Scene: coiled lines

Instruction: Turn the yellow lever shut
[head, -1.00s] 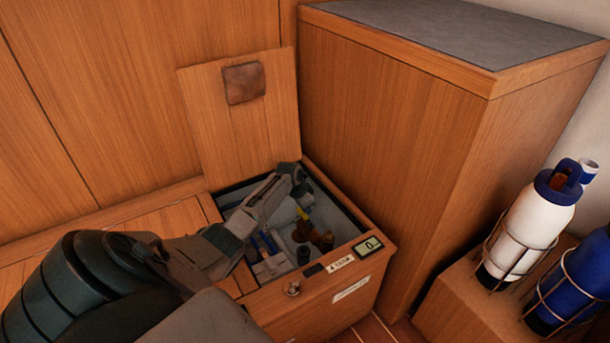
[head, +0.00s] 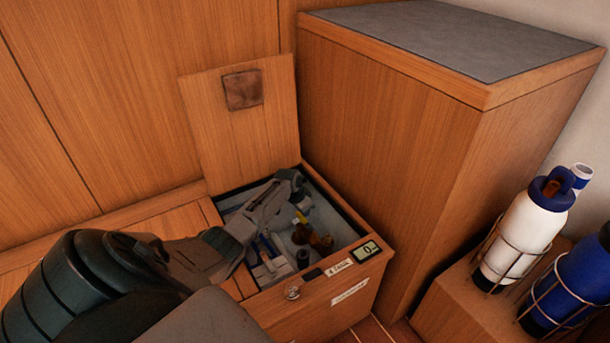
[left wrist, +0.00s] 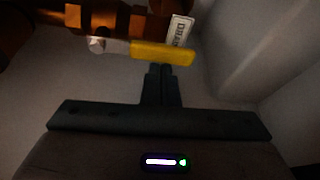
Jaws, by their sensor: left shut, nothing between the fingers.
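The yellow lever (head: 301,217) is inside the open locker box (head: 275,297), beside brown-orange valve parts (head: 321,242). In the left wrist view the lever (left wrist: 163,52) lies nearly level across the picture, its left end on a pale metal piece by the brown valve body (left wrist: 120,18). My left gripper (left wrist: 161,70) is shut and empty, its fingertips just below the lever in that view. I cannot tell whether they touch it. In the head view my left arm reaches into the box and its fingertips are hidden. My right gripper is not in view.
The box lid (head: 240,130) stands open against the wall. A tall wooden cabinet (head: 400,140) rises close on the right of the box. A small display (head: 367,250) sits on the box's front rim. White (head: 523,235) and blue (head: 570,285) bottles stand in wire holders at right.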

